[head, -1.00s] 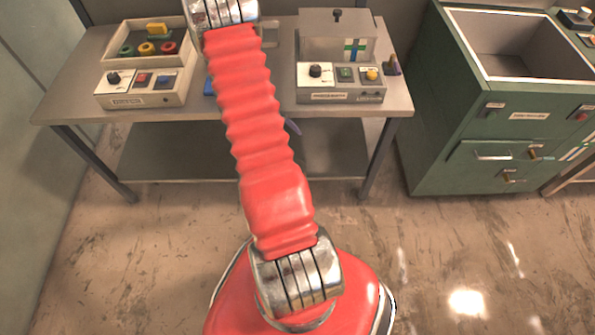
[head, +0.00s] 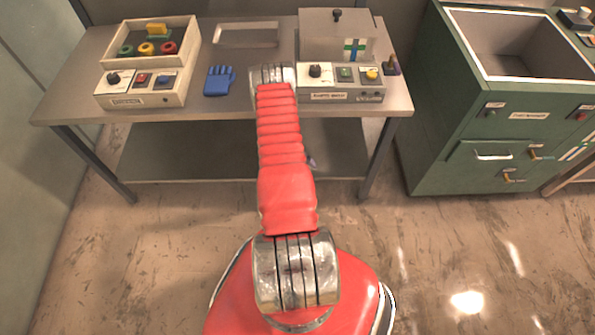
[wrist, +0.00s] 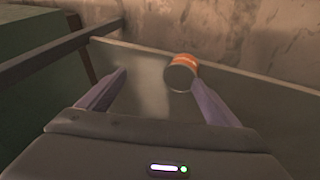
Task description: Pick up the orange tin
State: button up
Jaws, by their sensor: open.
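The orange tin (wrist: 185,60) shows in the wrist view, an orange cylinder with a dark round end turned toward the camera. It is on a grey surface, just inside and beyond the tip of the right finger; I cannot tell whether they touch. My gripper (wrist: 161,78) is open, with its purple fingers spread and nothing held between them. In the head view the tin is not visible, and my gripper is mostly hidden behind my red arm; a small purple part of it shows at the table's lower shelf.
The metal table (head: 60,95) has a lower shelf (head: 185,150). A green cabinet (head: 440,130) stands right.

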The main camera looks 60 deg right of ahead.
jog(key=w+m, duration=0.1)
jog(key=w+f+m+t, duration=0.1)
jog(key=w+m, duration=0.1)
jog(key=w+d+f+m, duration=0.1)
jog(key=shift+w+d+m+t, duration=0.1)
jog(key=shift+w+m+t, duration=0.2)
jog(key=shift+m+t, duration=0.1)
jog(key=shift+x, duration=4.35)
jog(key=shift+a+x, duration=0.15)
jog(key=shift+x, duration=0.55)
jog(key=shift+a+x, duration=0.15)
jog(key=shift+x, duration=1.8)
